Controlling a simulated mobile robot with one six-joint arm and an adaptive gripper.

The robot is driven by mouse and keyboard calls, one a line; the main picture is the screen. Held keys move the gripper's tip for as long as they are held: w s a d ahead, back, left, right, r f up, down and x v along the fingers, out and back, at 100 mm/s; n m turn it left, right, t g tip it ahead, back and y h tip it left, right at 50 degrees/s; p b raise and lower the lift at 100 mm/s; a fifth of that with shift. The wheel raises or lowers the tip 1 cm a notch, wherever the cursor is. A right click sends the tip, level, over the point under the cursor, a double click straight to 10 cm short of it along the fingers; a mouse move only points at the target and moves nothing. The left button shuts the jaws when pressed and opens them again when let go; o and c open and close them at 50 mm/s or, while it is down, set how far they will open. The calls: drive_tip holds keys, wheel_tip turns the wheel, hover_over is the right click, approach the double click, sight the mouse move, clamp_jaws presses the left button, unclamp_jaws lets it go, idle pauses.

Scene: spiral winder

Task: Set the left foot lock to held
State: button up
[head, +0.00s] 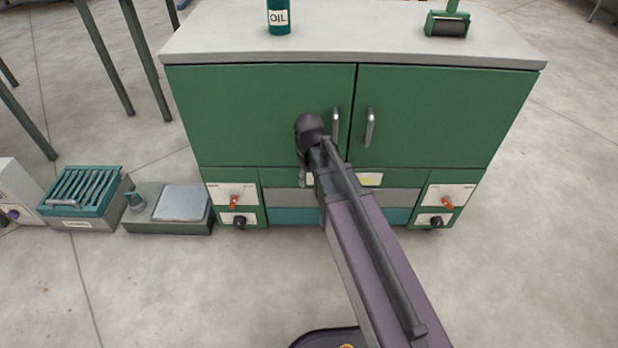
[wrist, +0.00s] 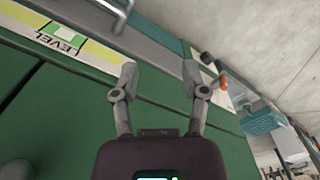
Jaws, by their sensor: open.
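The green cabinet (head: 262,115) has a control panel (head: 233,195) at its lower left, by the left foot. The panel carries an orange lever (head: 233,198) above a black knob (head: 239,220), each on a white label too small to read. I cannot tell which part is the foot lock or its setting. The orange lever (wrist: 222,83) and black knob (wrist: 207,58) also show in the wrist view, beyond the right fingertip. My gripper (wrist: 159,72) is open and empty in front of the cabinet; in the head view its fingers are mostly hidden behind my arm.
A matching panel (head: 444,203) is at the lower right. Two door handles (head: 335,124) stick out near my wrist. A teal slotted rack (head: 88,190) and a low grey box (head: 170,208) stand on the floor left of the cabinet. The floor before the left panel is clear.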

drive_tip(key=shift+s+d, duration=0.1)
drive_tip(key=s+d+r+m+p, duration=0.2)
drive_tip(key=s+d+m, duration=0.4)
drive_tip(key=s+d, duration=0.3)
drive_tip(key=d, duration=0.3)
drive_tip(key=shift+m, duration=0.3)
